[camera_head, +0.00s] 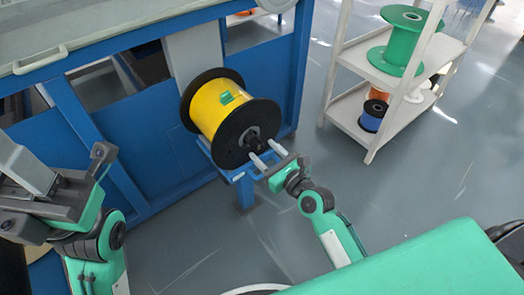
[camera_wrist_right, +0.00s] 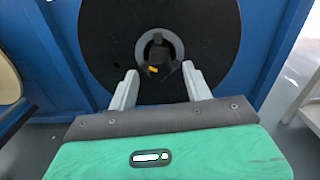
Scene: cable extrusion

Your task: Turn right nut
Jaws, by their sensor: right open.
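The right nut (camera_head: 257,143) is a dark knob at the centre of the black flange facing my right arm, on the yellow cable spool (camera_head: 222,108). In the right wrist view the dark lobed nut (camera_wrist_right: 159,54) sits in a light ring on the black flange (camera_wrist_right: 100,45), with a small orange mark on it. My right gripper (camera_head: 262,150) is open, its two light grey fingers pointing at the nut. In the right wrist view the gripper (camera_wrist_right: 160,70) has its fingertips apart on either side of the nut's lower part; contact cannot be told. My left gripper (camera_head: 32,178) is at the left edge, away from the spool.
The spool rests on a blue stand (camera_head: 240,178) in front of a blue machine frame (camera_head: 150,160). A white shelf (camera_head: 385,75) with green (camera_head: 402,40), orange and blue spools stands at the right. Grey floor (camera_head: 190,240) is clear between my arms.

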